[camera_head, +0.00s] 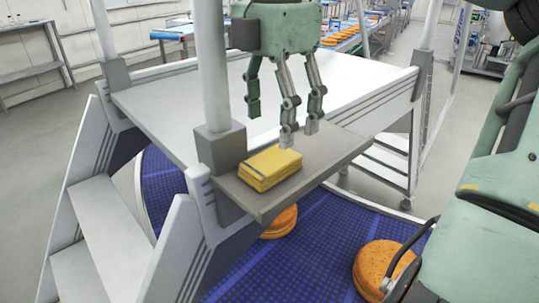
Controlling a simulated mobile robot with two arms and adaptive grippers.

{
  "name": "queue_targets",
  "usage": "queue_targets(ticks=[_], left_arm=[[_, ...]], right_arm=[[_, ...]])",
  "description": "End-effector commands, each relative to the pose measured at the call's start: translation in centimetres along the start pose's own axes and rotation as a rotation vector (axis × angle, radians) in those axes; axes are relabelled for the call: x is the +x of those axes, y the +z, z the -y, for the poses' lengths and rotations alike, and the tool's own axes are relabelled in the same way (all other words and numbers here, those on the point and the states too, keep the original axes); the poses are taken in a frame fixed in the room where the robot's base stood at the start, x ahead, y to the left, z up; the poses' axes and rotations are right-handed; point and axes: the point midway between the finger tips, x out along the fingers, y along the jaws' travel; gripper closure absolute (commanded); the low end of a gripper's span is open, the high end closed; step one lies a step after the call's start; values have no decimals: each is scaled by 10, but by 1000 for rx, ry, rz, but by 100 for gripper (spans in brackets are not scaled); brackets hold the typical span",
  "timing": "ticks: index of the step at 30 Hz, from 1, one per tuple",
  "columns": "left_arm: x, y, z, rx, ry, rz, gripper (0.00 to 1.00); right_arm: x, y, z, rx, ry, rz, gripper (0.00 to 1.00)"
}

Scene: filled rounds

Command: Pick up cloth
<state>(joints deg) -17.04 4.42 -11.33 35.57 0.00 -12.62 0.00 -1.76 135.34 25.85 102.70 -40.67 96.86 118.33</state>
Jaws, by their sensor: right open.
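The cloth (270,169) is a yellow folded stack lying on a grey ledge (320,172) at the edge of the white platform. My right gripper (276,127) comes down from the top of the picture, with its fingers spread and nothing between them. It is over the ledge, above and behind the cloth in the picture. One finger ends close to the cloth's far edge; I cannot tell whether it touches. My left gripper cannot be made out.
A white post with a grey base block (220,146) stands right beside the cloth on the left. White steps (110,225) lead up at the left. Below the ledge runs a blue conveyor (310,250) with orange-brown rounds (376,265). Parts of my body fill the right side.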

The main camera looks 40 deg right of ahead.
Motion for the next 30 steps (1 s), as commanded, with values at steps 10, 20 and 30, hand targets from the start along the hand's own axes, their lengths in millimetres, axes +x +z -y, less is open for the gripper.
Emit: queue_targets(ticks=[10, 20, 30], left_arm=[[-26, 4, 3, 2, -2, 7, 100], [-28, 2, 3, 5, -2, 6, 100], [-28, 1, 2, 5, -2, 5, 100]], right_arm=[[39, -2, 6, -5, -1, -7, 31], [63, -2, 5, -2, 3, -4, 31], [63, -2, 5, -2, 3, -4, 52]])
